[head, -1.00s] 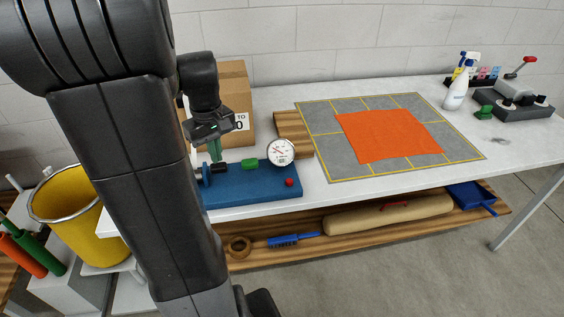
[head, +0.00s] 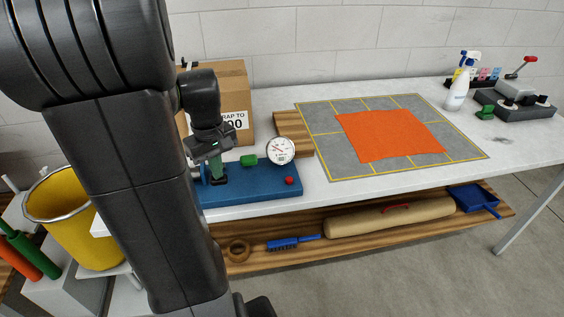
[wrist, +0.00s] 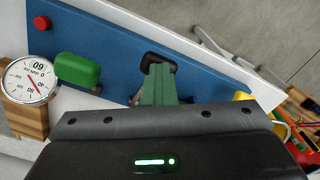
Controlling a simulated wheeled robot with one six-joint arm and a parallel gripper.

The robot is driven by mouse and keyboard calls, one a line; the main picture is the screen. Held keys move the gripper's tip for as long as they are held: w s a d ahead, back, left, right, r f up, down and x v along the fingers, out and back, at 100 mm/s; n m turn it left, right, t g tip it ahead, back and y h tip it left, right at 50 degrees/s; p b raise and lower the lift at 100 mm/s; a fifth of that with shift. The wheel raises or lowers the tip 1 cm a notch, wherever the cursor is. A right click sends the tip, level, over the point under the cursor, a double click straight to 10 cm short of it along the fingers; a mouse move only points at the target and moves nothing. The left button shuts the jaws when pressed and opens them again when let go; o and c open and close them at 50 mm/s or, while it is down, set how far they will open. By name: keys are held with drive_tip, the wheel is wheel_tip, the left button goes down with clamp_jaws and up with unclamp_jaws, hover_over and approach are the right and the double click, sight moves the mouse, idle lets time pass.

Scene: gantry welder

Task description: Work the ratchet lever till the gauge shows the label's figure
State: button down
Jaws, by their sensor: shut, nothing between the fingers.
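The round white gauge (head: 281,150) stands at the back right of the blue base (head: 256,185). Its red needle shows in both views, but I cannot read the figure surely; the gauge also shows in the wrist view (wrist: 30,80). The label (head: 236,121) on the cardboard box is partly hidden by my arm; "AP TO" and "00" show. My gripper (head: 218,179) is shut and empty at the left of the base. In the wrist view its green fingertips (wrist: 160,70) are at the black lever end (wrist: 158,59), partly covering it; contact is unclear.
A green block (head: 249,160) and a red knob (head: 289,180) sit on the base near the gauge. The cardboard box (head: 234,87) stands behind. A grey mat with an orange cloth (head: 390,135) lies to the right. A yellow bucket (head: 62,215) stands at the left.

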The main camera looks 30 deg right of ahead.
drive_tip(key=shift+w+f, duration=0.15)
drive_tip(key=shift+f, duration=0.05)
drive_tip(key=shift+s+a+f+b, duration=0.1)
drive_tip(key=shift+s+f+b, duration=0.2)
drive_tip(key=shift+f+b, duration=0.25)
drive_tip(key=shift+s+a+f+b, duration=0.1)
drive_tip(key=shift+s+f+b, duration=0.2)
drive_tip(key=shift+f, duration=0.4)
drive_tip(key=shift+w+d, duration=0.1)
drive_tip(key=shift+w, duration=0.2)
wheel_tip(320, 180, up, 11)
drive_tip(key=p, duration=0.9)
drive_tip(key=shift+s+p, duration=0.2)
drive_tip(key=shift+p, duration=0.1)
idle(0.3)
